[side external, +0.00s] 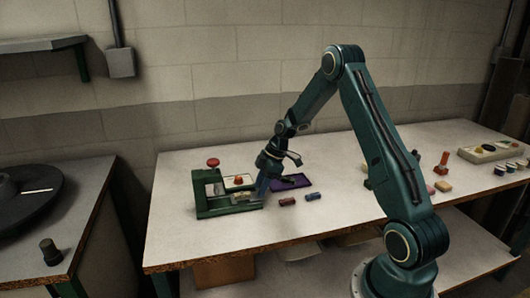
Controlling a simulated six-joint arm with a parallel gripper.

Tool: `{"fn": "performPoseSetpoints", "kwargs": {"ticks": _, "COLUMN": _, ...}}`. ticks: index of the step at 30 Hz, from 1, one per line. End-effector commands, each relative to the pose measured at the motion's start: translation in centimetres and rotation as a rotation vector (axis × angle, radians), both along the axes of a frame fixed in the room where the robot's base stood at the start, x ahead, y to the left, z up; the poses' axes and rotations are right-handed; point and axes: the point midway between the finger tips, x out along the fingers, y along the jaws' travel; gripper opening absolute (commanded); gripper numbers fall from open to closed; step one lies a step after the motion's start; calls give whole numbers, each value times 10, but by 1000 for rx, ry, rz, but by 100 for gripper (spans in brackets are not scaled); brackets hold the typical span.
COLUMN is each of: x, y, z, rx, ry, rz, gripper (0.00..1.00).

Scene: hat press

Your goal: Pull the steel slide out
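The green hat press (213,207) stands on the left part of the white bench, with a red knob (213,162) on top. The steel slide (242,198) appears as a small pale metal part low in the press, towards its right end; its edges are too small to make out clearly. My gripper (263,188) points down at the right end of the press, close to the slide. I cannot tell whether it touches the slide. The fingers are small and dark here, so their opening does not show.
A purple tray (293,182) lies just right of my gripper. A dark red block (287,201) and a blue-grey block (313,196) lie in front of it. The bench's front edge (220,258) is clear. More small items sit at the far right.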

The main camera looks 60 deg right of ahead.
Motion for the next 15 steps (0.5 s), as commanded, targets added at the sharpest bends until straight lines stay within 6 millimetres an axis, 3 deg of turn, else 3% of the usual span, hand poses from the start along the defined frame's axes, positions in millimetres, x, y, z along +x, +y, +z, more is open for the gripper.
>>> {"fn": "performPoseSetpoints", "kwargs": {"ticks": 8, "x": -7, "y": -8, "z": 26, "rx": -2, "ry": -1, "rz": -2, "gripper": 35}}
{"fn": "performPoseSetpoints", "kwargs": {"ticks": 15, "x": -18, "y": -19, "z": 63, "rx": -3, "ry": -3, "rz": -2, "gripper": 35}}
